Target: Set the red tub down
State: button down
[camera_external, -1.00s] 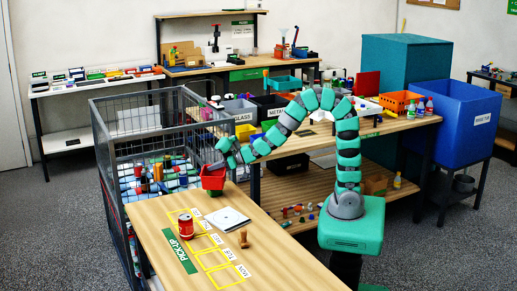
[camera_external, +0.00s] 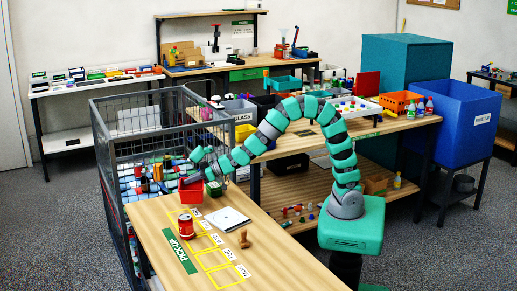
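The red tub (camera_external: 191,194) is at the far left end of the light wooden table (camera_external: 150,216), just behind a red can. My gripper (camera_external: 193,180) is at the tub's rim, coming from the upper right, and appears shut on it. The fingertips are small and partly hidden, so their exact hold is hard to see. The tub looks roughly upright and low over the tabletop. I cannot tell whether its base touches the wood.
The red can (camera_external: 186,226) stands by the yellow outlined slots and the green PICKUP label (camera_external: 181,252). A white flat device (camera_external: 228,218) and a brown stamp-like object (camera_external: 244,239) lie to the right. A wire mesh cage (camera_external: 113,190) full of items stands behind the table.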

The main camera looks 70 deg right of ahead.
jog(key=w+a, duration=0.1)
jog(key=w, duration=0.1)
jog(key=w+a, duration=0.1)
jog(key=w, duration=0.2)
jog(key=w+a+f+b, duration=0.1)
jog(key=w, duration=0.1)
jog(key=shift+w, duration=0.3)
jog(key=shift+a+f+b, duration=0.1)
jog(key=shift+f+b, duration=0.6)
jog(key=shift+f, duration=0.95)
jog(key=shift+f, duration=0.15)
jog(key=c, duration=1.7)
grip_release()
jog(key=shift+s+d+r, duration=0.25)
jog(key=shift+s+r, duration=0.2)
jog(key=shift+p+v, duration=1.05)
jog(key=shift+v, duration=4.35)
